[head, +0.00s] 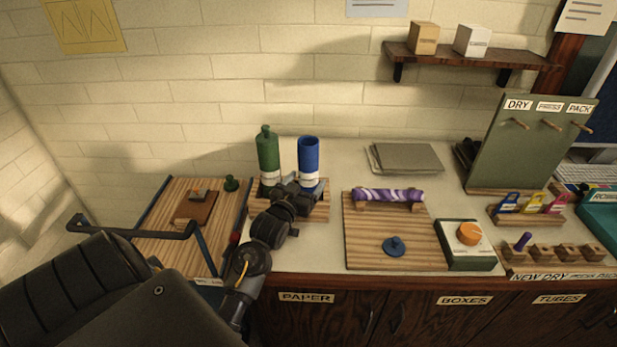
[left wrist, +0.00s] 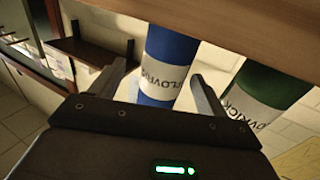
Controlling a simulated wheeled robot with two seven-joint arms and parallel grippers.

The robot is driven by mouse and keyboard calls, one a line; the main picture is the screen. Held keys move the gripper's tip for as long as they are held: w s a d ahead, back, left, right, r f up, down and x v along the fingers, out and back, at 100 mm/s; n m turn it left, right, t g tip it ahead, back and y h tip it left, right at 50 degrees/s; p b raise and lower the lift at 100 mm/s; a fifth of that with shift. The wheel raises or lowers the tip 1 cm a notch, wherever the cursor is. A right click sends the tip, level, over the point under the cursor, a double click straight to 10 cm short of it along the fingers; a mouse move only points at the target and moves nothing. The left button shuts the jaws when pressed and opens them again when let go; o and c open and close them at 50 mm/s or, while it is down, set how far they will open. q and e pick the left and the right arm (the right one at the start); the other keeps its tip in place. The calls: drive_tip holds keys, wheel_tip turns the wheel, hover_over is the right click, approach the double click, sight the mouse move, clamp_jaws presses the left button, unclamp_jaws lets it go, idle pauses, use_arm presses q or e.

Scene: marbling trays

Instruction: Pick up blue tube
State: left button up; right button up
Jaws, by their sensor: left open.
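The blue tube (head: 308,152) stands upright on a wooden stand, open at the top, with a white label band low on its side. My left gripper (head: 303,186) is in front of its lower part and hides some of it. In the left wrist view the blue tube (left wrist: 169,50) shows between the two spread fingers of my left gripper (left wrist: 163,86), which is open. A gap shows on the tube's left side; contact on the right side is hard to tell. My right gripper is in neither view.
A capped green tube (head: 268,152) stands close on the left; it also shows in the left wrist view (left wrist: 265,85). The wooden stand (head: 318,213) holds both. To the right are a board (head: 365,250) with a purple marbled roll (head: 388,195) and an orange-knobbed box (head: 468,258).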

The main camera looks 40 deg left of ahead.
use_arm(q)
drive_tip(key=shift+w+a+r, duration=0.1)
drive_tip(key=shift+w+r, duration=0.05)
drive_tip(key=x, duration=0.1)
drive_tip(key=p+x, duration=0.1)
drive_tip(key=x, duration=0.1)
drive_tip(key=p+x, duration=0.1)
drive_tip(key=shift+w+a, duration=0.3)
drive_tip(key=shift+a, duration=0.1)
drive_tip(key=shift+c, duration=0.6)
drive_tip(key=c, duration=1)
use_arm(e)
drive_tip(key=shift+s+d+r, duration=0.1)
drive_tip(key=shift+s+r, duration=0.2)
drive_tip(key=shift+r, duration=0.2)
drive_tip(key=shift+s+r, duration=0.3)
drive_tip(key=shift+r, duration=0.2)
